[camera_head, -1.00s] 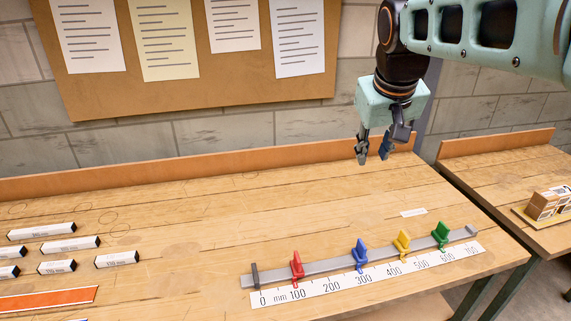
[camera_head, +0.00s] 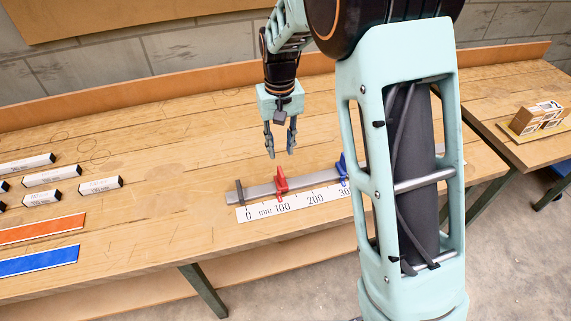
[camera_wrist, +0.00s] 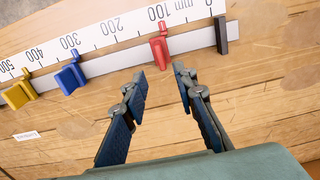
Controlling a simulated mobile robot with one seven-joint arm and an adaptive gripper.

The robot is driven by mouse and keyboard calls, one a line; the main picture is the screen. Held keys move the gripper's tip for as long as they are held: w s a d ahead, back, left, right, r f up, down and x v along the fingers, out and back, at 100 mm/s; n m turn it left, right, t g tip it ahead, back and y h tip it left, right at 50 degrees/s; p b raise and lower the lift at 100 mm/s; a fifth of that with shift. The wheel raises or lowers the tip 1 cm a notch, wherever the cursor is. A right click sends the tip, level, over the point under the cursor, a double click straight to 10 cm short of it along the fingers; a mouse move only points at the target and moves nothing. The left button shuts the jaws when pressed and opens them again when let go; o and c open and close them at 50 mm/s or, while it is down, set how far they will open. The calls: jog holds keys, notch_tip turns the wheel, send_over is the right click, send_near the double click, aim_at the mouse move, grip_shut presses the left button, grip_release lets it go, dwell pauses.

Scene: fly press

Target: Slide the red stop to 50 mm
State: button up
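The red stop (camera_head: 281,181) sits on the grey rail (camera_head: 261,190), close to the 100 mark of the white scale strip (camera_head: 299,203). It also shows in the wrist view (camera_wrist: 160,50). My gripper (camera_head: 281,153) is open and empty, pointing down above the red stop. In the wrist view the fingertips (camera_wrist: 159,74) are spread apart, and the red stop shows just beyond them, with no contact visible. A dark end piece (camera_head: 239,192) stands at the 0 end of the rail.
The blue stop (camera_head: 343,169) is near 300. The yellow stop (camera_wrist: 19,92) is near 500 in the wrist view. My arm hides the rail's far end in the head view. White labelled blocks (camera_head: 100,185) and orange (camera_head: 40,229) and blue (camera_head: 38,261) strips lie left. Wood between is clear.

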aim_at(281, 171)
notch_tip(281, 171, down, 10)
jog(key=shift+f+p, duration=0.25)
jog(key=shift+p, duration=0.1)
grip_shut()
dwell(0.4)
